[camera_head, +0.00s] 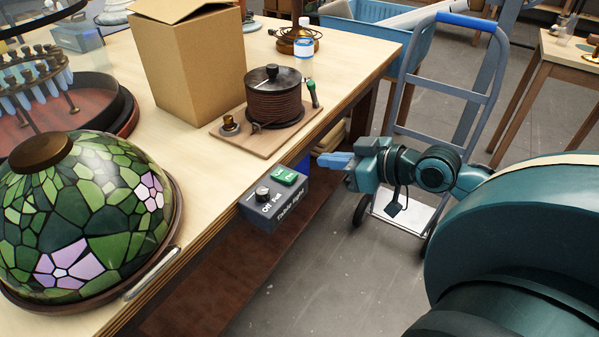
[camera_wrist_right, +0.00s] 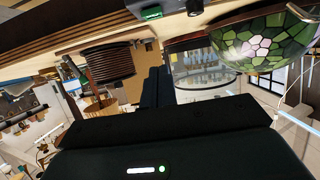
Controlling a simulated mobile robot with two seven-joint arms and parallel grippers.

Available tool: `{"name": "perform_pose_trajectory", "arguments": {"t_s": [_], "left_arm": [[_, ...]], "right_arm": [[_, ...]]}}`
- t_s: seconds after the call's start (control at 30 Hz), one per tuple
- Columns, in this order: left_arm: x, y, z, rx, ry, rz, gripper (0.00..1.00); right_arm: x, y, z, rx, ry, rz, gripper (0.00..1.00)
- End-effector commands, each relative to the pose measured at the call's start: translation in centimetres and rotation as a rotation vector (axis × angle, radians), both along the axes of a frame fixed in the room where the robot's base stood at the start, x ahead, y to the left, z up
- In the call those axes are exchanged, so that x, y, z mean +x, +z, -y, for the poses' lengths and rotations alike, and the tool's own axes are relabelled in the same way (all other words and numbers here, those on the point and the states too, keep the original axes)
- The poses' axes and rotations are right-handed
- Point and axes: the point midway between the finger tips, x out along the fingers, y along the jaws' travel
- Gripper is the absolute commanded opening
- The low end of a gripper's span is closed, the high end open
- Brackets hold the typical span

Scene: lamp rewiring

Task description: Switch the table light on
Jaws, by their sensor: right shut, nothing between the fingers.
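A grey control box (camera_head: 274,204) is fixed at the table's front edge, with lettering on its front that seems to read "Table light". On its top are a dark round knob (camera_head: 262,194), marked "Off" and "Full", and a green rocker or button (camera_head: 284,176). The box also shows at the top edge of the right wrist view, with its green part (camera_wrist_right: 152,13) in sight. My right gripper (camera_head: 334,160) is shut and empty, to the right of the box and apart from it. Its dark fingers (camera_wrist_right: 157,88) show in the wrist view. My left gripper is out of view.
A stained-glass lampshade (camera_head: 85,215) lies at the left front of the table (camera_head: 205,160). A cable spool on a wooden board (camera_head: 273,97) and a cardboard box (camera_head: 190,60) stand behind the control box. A hand truck (camera_head: 442,80) stands at the right.

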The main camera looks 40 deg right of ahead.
Motion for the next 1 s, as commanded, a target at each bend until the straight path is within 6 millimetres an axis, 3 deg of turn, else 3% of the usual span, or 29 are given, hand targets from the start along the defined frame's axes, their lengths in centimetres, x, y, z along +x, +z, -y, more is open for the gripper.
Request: {"name": "perform_pose_trajectory", "arguments": {"t_s": [0.67, 0.8, 1.0], "left_arm": [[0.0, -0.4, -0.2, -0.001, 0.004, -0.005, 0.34], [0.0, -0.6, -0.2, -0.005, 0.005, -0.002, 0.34], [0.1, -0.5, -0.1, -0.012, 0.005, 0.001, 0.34]], "right_arm": [[7.6, -2.9, -3.1, 0.001, 0.0, 0.003, 0.0], [7.1, -5.5, -3.0, -0.001, -0.002, -0.005, 0.0], [6.9, -6.9, -2.9, -0.001, -0.001, -0.001, 0.0]]}}
